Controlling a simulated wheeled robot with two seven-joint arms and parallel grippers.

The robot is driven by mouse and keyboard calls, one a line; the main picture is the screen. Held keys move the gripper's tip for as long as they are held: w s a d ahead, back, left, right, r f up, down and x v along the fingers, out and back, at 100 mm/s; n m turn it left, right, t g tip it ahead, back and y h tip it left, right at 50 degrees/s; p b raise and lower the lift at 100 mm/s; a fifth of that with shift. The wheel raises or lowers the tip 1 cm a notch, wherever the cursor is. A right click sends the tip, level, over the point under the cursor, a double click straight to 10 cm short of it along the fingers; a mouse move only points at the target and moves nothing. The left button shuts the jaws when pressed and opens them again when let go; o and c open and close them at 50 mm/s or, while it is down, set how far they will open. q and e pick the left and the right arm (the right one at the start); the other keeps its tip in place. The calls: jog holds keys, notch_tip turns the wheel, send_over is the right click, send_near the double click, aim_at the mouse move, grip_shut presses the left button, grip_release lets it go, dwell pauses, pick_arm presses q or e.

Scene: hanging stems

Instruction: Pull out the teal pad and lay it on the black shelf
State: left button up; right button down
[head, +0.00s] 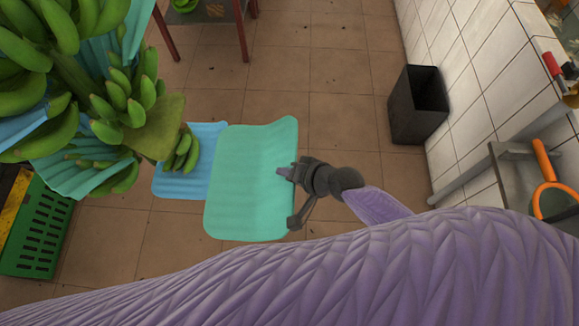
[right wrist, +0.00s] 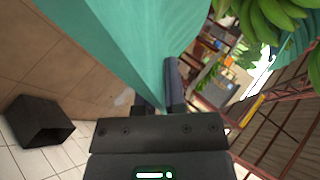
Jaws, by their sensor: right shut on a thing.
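The teal pad (head: 250,180) is a flat, slightly wavy sheet clear of the banana bunch in the head view. My right gripper (head: 286,174) is shut on its right edge. In the right wrist view the teal pad (right wrist: 130,40) runs up from between the fingers of the right gripper (right wrist: 158,97) and fills the upper middle. I cannot make out a black shelf for certain in either view. My left gripper is not in view.
A hanging bunch of green bananas (head: 60,70) with more teal and blue pads fills the upper left. A blue pad (head: 180,188) is partly behind the teal pad. A green crate (head: 35,232), a black bin (head: 405,110) and a grey stand (head: 512,170) are around. Open tiled floor lies between.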

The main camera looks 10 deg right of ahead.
dwell(0.3)
jog(key=shift+r+p, duration=0.45)
jog(key=shift+p, duration=0.05)
jog(key=s+d+b, duration=0.2)
jog(key=d+b, duration=0.3)
jog(key=d, duration=0.3)
jog(key=s+d+b, duration=0.2)
jog(key=d+b, duration=0.3)
jog(key=d, duration=0.3)
jog(key=shift+s, duration=0.35)
jog(key=shift+d, duration=0.1)
